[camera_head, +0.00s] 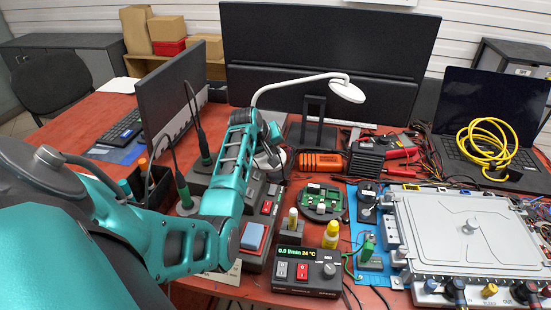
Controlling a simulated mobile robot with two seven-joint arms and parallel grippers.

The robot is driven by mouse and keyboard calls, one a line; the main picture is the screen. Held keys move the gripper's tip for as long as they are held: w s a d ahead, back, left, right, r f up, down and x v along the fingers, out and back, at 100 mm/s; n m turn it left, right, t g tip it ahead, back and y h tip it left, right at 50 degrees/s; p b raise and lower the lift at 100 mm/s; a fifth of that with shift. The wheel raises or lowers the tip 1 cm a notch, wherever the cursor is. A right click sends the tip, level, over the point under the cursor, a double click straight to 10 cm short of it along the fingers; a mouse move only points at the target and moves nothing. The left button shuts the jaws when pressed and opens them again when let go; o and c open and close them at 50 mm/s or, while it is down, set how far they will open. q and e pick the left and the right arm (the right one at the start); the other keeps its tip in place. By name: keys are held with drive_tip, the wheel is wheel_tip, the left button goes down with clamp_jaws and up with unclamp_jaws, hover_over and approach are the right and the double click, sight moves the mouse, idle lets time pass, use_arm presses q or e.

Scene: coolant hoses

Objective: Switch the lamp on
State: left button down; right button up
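A white desk lamp stands at the middle back, its thin curved arm (295,80) ending in a round head (347,91) tipped downward. No clear glow shows from the head. The lamp's lower part and any switch are hidden or unclear behind my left arm. My teal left arm reaches in from the left across the bench, and its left gripper (271,143) is at the far end, near the foot of the lamp. The fingers are small and partly hidden, so their opening and contact are unclear. My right gripper is not in view.
Soldering irons (198,130) stand to the left of my arm. A control box with a lit display (306,271) sits at the front, near yellow-capped bottles (331,235). A grey lidded unit (467,235) and laptop (490,115) crowd the right. A large monitor (330,40) stands behind.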

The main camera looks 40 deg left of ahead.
use_arm(q)
drive_tip(key=shift+f, duration=0.1)
drive_tip(key=shift+f, duration=0.5)
idle(0.6)
drive_tip(key=shift+r+p, duration=0.6)
drive_tip(key=shift+p, duration=0.35)
wheel_tip(320, 180, up, 3)
drive_tip(key=p, duration=0.3)
drive_tip(key=shift+r+p, duration=0.2)
drive_tip(key=shift+p, duration=0.15)
drive_tip(key=shift+r, duration=1.3)
